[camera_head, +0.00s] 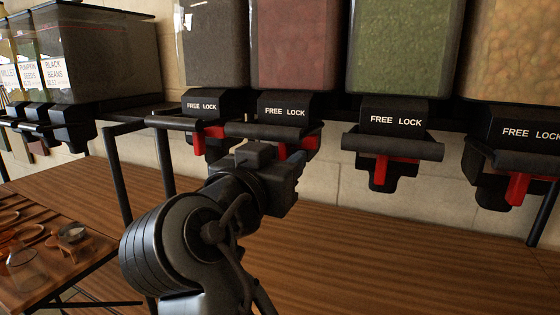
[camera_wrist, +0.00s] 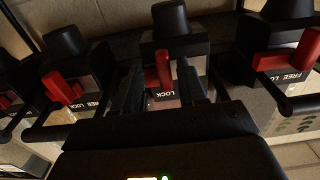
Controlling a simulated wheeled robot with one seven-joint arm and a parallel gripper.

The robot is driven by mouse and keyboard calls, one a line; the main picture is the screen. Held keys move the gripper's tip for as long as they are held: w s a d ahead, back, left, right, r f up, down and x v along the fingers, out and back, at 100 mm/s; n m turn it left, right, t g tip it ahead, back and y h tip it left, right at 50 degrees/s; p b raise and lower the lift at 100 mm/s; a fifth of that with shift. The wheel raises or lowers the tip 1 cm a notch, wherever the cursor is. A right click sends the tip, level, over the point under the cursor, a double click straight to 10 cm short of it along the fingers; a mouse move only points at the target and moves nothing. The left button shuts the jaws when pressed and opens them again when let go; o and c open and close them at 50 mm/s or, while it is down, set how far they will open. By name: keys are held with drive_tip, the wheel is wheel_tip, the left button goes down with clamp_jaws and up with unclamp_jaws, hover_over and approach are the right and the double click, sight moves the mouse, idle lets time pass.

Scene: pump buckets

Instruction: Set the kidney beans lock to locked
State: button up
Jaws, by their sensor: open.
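The bin of reddish beans (camera_head: 295,45), likely the kidney beans, hangs at the upper middle in the head view; no name label shows on it. Below it is a black dispenser marked FREE LOCK (camera_head: 285,110) with a red lock lever (camera_head: 312,142), partly hidden by my gripper. My gripper (camera_head: 292,165) is just below and in front of this dispenser. In the wrist view my gripper (camera_wrist: 161,88) is open, with a red lever (camera_wrist: 164,70) between its two dark fingers. Whether either finger touches the lever I cannot tell. The word LOCK shows beside the lever.
Neighbouring dispensers have red levers (camera_head: 380,170) and dark horizontal bars (camera_head: 392,146) close on both sides. A black frame (camera_head: 112,175) stands at left. A wooden counter (camera_head: 400,250) lies below. Black bean bins (camera_head: 90,55) and a side table (camera_head: 75,255) are at left.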

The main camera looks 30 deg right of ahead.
drive_tip(key=b+v, duration=0.1)
drive_tip(key=v, duration=0.6)
drive_tip(key=shift+s+a, duration=0.25)
drive_tip(key=shift+a, duration=0.05)
wheel_tip(320, 180, down, 14)
drive_tip(key=d+n+t+y, duration=0.2)
drive_tip(key=n+t+y, duration=0.25)
drive_tip(key=n, duration=0.35)
drive_tip(key=s+f+n+y, duration=0.5)
drive_tip(key=s+f+y, duration=0.25)
drive_tip(key=f, duration=0.55)
drive_tip(key=s+f+g+y, duration=0.1)
drive_tip(key=s+f+y, duration=0.25)
drive_tip(key=s, duration=1.05)
drive_tip(key=s+d+r+m, duration=0.1)
drive_tip(key=s+r, duration=0.1)
drive_tip(key=s, duration=0.4)
drive_tip(key=s+d+r+m, duration=0.1)
drive_tip(key=s+d+r, duration=0.1)
drive_tip(key=s, duration=0.3)
drive_tip(key=shift+s+t+h, duration=0.35)
drive_tip(key=shift+s+h, duration=0.05)
drive_tip(key=shift+h, duration=0.05)
